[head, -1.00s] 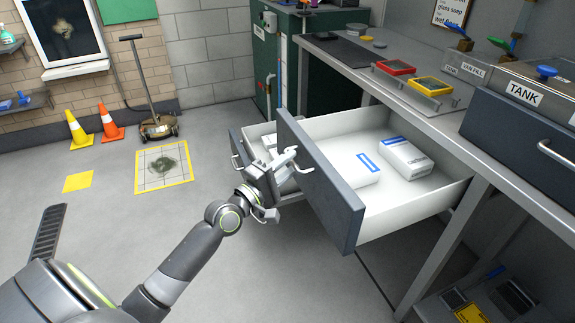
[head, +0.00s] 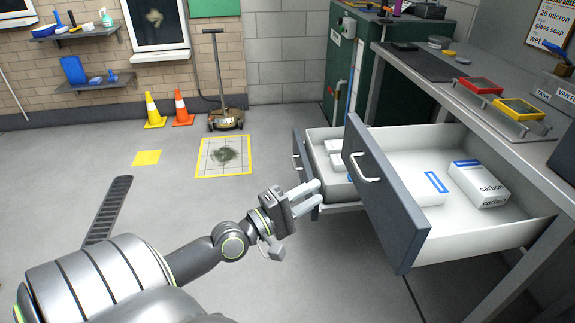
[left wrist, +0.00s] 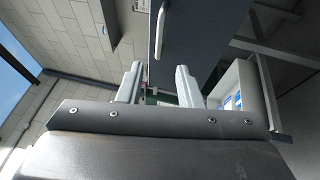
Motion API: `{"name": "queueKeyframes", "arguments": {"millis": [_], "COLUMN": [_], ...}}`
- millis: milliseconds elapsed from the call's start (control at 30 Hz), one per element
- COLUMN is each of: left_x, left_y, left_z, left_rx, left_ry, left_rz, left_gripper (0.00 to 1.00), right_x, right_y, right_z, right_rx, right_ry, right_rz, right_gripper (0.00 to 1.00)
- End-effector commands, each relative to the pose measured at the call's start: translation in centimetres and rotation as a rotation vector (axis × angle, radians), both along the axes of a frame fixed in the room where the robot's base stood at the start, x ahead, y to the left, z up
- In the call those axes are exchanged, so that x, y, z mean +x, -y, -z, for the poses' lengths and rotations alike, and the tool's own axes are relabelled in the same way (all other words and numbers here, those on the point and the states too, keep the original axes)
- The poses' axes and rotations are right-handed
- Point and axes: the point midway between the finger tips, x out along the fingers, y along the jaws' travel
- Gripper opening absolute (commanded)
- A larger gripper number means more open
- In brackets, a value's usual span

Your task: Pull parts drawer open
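The nearer drawer (head: 400,205) stands pulled out from under the bench, with a dark grey front and pale inside. Its bar handle (head: 366,168) is bare, and a handle also shows in the left wrist view (left wrist: 159,32). A farther drawer (head: 300,160) is also open, with white boxes inside. No label shows which is the parts drawer. My left gripper (head: 317,198) is left of the nearer drawer's front, apart from its handle. In the left wrist view its fingers (left wrist: 158,85) are spread with nothing between them. My right gripper is out of view.
A box marked carbon (head: 480,184) and another blue-labelled white box (head: 425,188) lie in the nearer drawer. The bench (head: 440,82) stands above. Cones (head: 154,110) and a wheeled pole (head: 222,90) stand at the back. The floor on the left is mostly clear.

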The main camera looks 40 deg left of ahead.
Motion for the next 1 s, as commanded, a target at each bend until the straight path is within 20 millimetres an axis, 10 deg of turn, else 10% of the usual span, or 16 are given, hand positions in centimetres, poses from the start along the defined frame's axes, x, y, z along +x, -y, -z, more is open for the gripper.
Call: {"name": "queueKeyframes", "arguments": {"millis": [400, 1000], "left_x": [-4.9, -5.4], "left_y": [-1.4, -1.5], "left_z": [1.0, 1.0], "left_rx": [0.001, 0.0], "left_ry": [-0.002, 0.0], "left_rz": [0.0, 0.0], "left_gripper": [0.33, 0.33], "right_x": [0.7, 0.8], "right_y": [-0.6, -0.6], "right_z": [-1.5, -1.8], "right_rx": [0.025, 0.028], "right_ry": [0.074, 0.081], "right_rz": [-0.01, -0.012], "right_gripper": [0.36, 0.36]}}
